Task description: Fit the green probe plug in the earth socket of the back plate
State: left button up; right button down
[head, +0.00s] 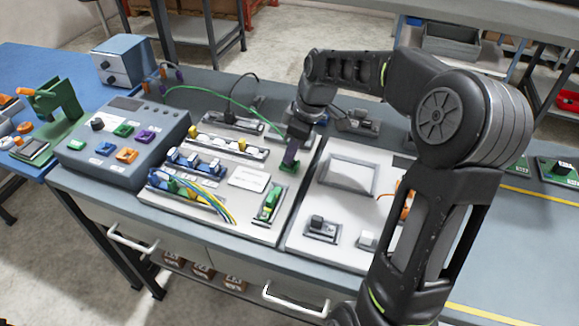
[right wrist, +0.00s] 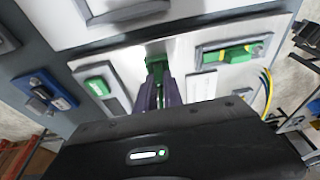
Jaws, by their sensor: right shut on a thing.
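My right gripper (head: 290,156) is shut on a green plug (head: 288,168), at the right edge of the white back plate (head: 240,218). In the right wrist view the plug (right wrist: 156,64) stands between the purple fingertips (right wrist: 160,92), its front end at or very near the plate face. I cannot tell whether it is seated, and the socket under it is hidden. A green cable (head: 213,95) runs from the grey tester box (head: 122,142) toward my right gripper. My left gripper is not in view.
Beside the gripper, the plate bears a green terminal block (head: 269,204), a white label (head: 248,177) and rows of terminals with yellow and green wires (head: 196,194). A second white panel (head: 330,249) lies close on the right. A green block (right wrist: 96,87) shows in the right wrist view.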

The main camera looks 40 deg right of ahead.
jog(key=shift+s+a+f+b, duration=0.1)
jog(key=shift+a+f+b, duration=0.05)
jog(key=shift+f+b, duration=0.4)
dwell(0.4)
jog(key=c, duration=1.4)
grip_release()
jog(key=shift+o, duration=0.2)
jog(key=shift+o, duration=0.9)
jog(key=shift+r, duration=0.1)
notch_tip(320, 180, up, 7)
jog(key=p, duration=0.5)
